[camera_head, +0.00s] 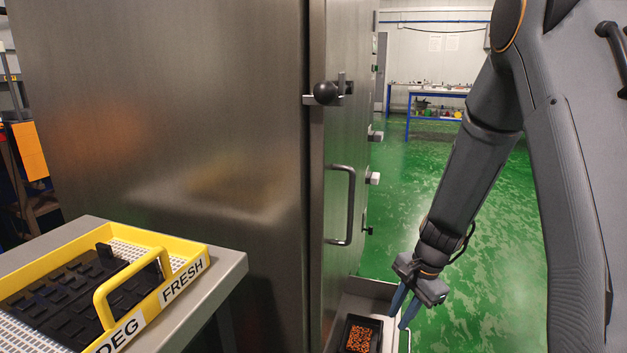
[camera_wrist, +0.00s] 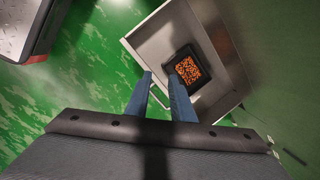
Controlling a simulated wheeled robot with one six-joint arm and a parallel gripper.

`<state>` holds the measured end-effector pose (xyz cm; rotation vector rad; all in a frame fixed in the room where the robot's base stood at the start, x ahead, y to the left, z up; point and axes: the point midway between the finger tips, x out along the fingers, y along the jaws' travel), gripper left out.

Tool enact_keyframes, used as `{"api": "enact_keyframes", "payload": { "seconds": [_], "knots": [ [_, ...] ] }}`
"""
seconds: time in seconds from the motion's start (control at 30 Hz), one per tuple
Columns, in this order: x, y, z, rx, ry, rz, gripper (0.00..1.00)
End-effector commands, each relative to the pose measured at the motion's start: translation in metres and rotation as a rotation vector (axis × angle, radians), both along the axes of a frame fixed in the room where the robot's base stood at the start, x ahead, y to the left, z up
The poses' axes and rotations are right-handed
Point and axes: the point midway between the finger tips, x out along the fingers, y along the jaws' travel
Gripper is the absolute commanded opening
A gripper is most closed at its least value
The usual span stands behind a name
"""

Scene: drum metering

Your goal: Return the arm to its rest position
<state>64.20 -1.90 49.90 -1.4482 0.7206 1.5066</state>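My gripper (camera_head: 404,304) hangs low at the end of my arm, at the right side of the head view. Its two blue fingers are apart with nothing between them, and they also show in the wrist view (camera_wrist: 160,82). They are beside and above a metal drawer or tray (camera_wrist: 150,38) that holds a black container (camera_wrist: 188,67) with orange pieces. The same black container (camera_head: 360,335) shows at the bottom of the head view. I cannot tell whether a finger touches the tray's edge.
A steel cabinet (camera_head: 170,110) with a handle (camera_head: 349,205) and black knob (camera_head: 326,93) fills the middle. A yellow-rimmed tray (camera_head: 192,262) labelled FRESH stands on a grey table (camera_head: 226,270) at left. Green floor (camera_head: 470,290) is open at right; a blue-framed bench (camera_head: 437,95) stands far back.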

Motion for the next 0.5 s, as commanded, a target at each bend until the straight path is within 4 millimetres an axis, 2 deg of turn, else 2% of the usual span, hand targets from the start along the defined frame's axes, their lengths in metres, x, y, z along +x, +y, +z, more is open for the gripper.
{"api": "enact_keyframes", "payload": {
  "seconds": [0.03, 0.2, 0.33, 0.5],
  "knots": [
    [-0.011, 0.004, 0.018, -0.029, -0.027, 0.088, 0.22],
    [-0.051, 0.011, 0.061, -0.134, -0.104, 0.407, 0.22],
    [-0.08, 0.014, 0.085, -0.206, -0.152, 0.621, 0.22],
    [-0.107, 0.017, 0.103, -0.276, -0.196, 0.825, 0.22]
  ]
}}
